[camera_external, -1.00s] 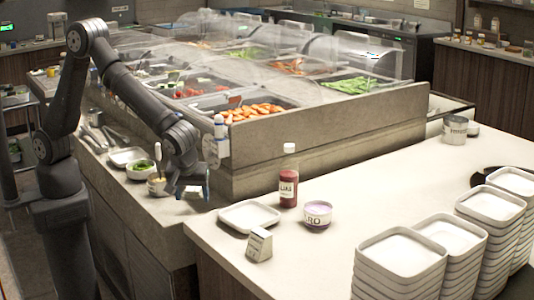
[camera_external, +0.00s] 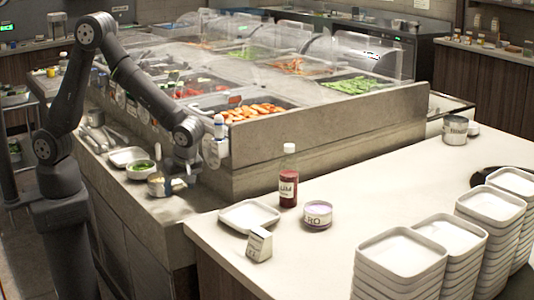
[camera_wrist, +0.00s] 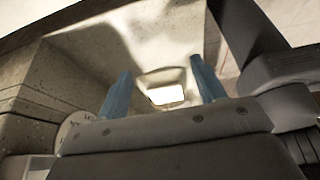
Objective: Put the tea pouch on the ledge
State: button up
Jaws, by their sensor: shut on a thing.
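My gripper (camera_external: 178,186) hangs low over the narrow stone ledge (camera_external: 190,211) at the left, in front of the food bar. In the wrist view my two blue fingers (camera_wrist: 163,88) stand apart, with a small pale thing, apparently the tea pouch (camera_wrist: 166,95), between them. It is foreshortened there and its print cannot be read. In the external view the gripper hides most of what it holds. I cannot tell whether the pouch touches the ledge.
A bowl of greens (camera_external: 141,169) and a small cup (camera_external: 156,184) stand close left of my gripper. The bar's wall rises to its right.

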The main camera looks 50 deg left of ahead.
send_over(192, 208)
jog(key=d, duration=0.2)
jog(key=f, duration=0.3)
jog(key=shift+s+a+f, duration=0.1)
jog(key=shift+a+f, duration=0.1)
jog(key=shift+f, duration=1.95)
jog(key=o, duration=1)
jog(key=shift+f, duration=0.15)
jog(key=v, duration=1.2)
